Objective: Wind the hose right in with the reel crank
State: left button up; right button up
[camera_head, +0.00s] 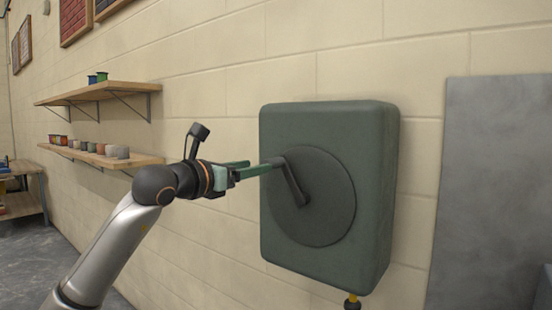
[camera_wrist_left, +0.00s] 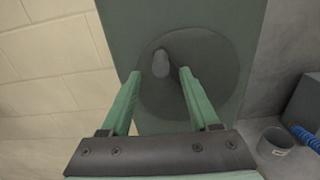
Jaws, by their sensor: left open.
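The hose reel (camera_head: 330,130) is a dark green box on the block wall, with a round dark disc (camera_head: 335,215) on its front. The crank (camera_head: 293,183) slants from the disc's middle up and left. In the left wrist view the crank's grip (camera_wrist_left: 160,62) shows end-on, between and slightly beyond my fingertips. My left gripper (camera_head: 262,165) is open with its green fingers at the crank's outer end; I cannot tell whether they touch it. A yellow fitting (camera_head: 352,302) hangs under the box, cut off by the picture edge. My right gripper is not in view.
Two wooden shelves (camera_head: 100,90) with small pots are on the wall at left. A grey panel (camera_head: 490,200) stands right of the reel. In the left wrist view, a grey tub (camera_wrist_left: 275,142) and a blue ribbed hose-like piece (camera_wrist_left: 305,136) are at lower right.

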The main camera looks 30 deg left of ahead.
aim_at(275, 163)
pick_arm(q)
jog(key=w, duration=0.2)
jog(key=w+p, duration=0.1)
jog(key=w, duration=0.2)
jog(key=w+p, duration=0.1)
jog(key=w, duration=0.1)
jog(key=shift+w+d+r, duration=0.1)
jog(key=shift+w+d, duration=0.15)
jog(key=shift+d, duration=0.1)
jog(key=shift+w, duration=0.45)
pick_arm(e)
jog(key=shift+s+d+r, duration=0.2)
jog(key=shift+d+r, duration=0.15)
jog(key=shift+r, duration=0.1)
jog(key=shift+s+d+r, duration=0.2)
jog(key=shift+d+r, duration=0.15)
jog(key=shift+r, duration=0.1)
pick_arm(q)
grip_shut()
